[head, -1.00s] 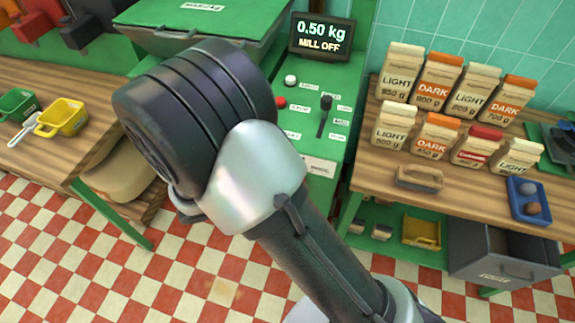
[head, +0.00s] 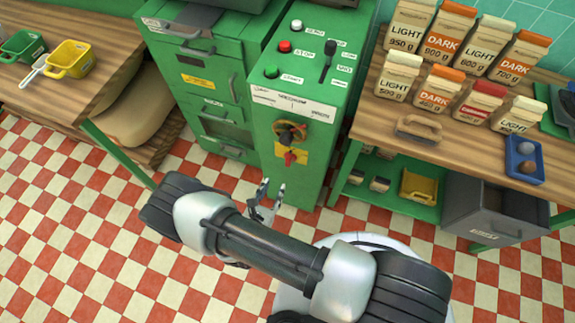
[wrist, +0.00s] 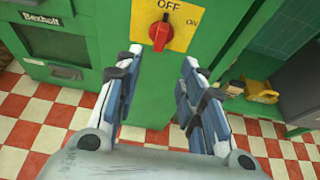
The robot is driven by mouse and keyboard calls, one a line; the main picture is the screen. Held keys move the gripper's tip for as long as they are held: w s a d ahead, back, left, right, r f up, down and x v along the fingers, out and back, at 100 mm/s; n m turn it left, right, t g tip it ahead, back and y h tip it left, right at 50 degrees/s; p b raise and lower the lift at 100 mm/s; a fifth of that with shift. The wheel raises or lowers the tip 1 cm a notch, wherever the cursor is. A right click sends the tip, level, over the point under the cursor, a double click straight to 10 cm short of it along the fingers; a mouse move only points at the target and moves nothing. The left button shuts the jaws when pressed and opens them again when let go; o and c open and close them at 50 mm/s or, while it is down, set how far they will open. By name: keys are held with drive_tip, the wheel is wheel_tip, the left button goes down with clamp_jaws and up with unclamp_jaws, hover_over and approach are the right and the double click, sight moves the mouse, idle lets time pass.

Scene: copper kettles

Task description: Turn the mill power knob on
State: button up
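The red mill power knob (head: 289,158) is on a yellow plate (head: 302,154) low on the front of the green mill cabinet (head: 262,140). In the wrist view the knob (wrist: 159,36) has its narrow end pointing up at the word OFF; the word ON is at the plate's upper right. My gripper (head: 271,190) is in front of the cabinet, a little below the knob in the head view. In the wrist view my gripper (wrist: 162,57) is open and empty, its fingers spread below and to either side of the knob, apart from it.
A dark round handle (head: 290,131) sits just above the plate. Buttons and a black lever (head: 329,60) are on the cabinet top. A wooden table (head: 440,150) with several coffee bags stands right, another table (head: 90,92) left.

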sight(287, 164)
drive_tip(key=b+x, duration=0.4)
drive_tip(key=x, duration=1)
drive_tip(key=shift+w+d+f, duration=0.2)
drive_tip(key=shift+w, duration=0.1)
drive_tip(key=shift+c, duration=0.3)
clamp_jaws()
